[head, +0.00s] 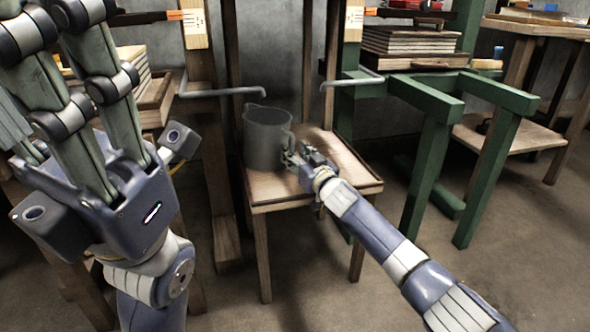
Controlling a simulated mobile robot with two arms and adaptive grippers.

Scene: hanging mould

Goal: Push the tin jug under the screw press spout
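The tin jug (265,138) is a grey metal pitcher standing upright on a small wooden stool (277,193). Its handle is on the right side, facing my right gripper. My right gripper (297,160) is at the jug's right side, by the lower handle. Its fingers overlap the handle in the picture, and I cannot tell whether they are closed on it. A bent grey pipe (222,93) ends above the jug's left part. A second bent pipe (352,81) is to the right. I cannot tell which is the spout.
Wooden posts (203,150) stand left of the stool. A green frame (435,150) stands to the right, with stacked boards (410,42) behind it. A wooden shelf table (535,30) is at far right. The stool's front right top is bare.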

